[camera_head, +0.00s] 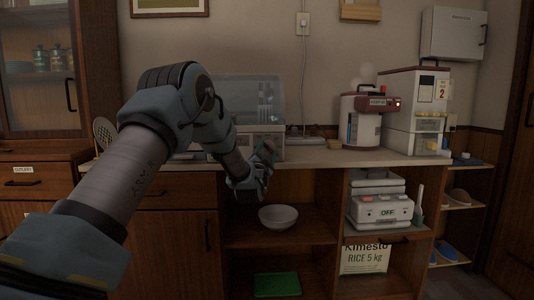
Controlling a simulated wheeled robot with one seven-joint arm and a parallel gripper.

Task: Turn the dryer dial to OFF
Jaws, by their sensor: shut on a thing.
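The dish dryer stands on the counter, its clear lid (248,92) above a pale base (270,130). My arm reaches in from the lower left and crosses in front of the dryer.
A red-and-white appliance (361,118) and a tall white dispenser (413,105) stand to the right on the counter (345,158). Below are a white bowl (278,216), a white appliance (378,205) labelled OFF and a green item (277,284).

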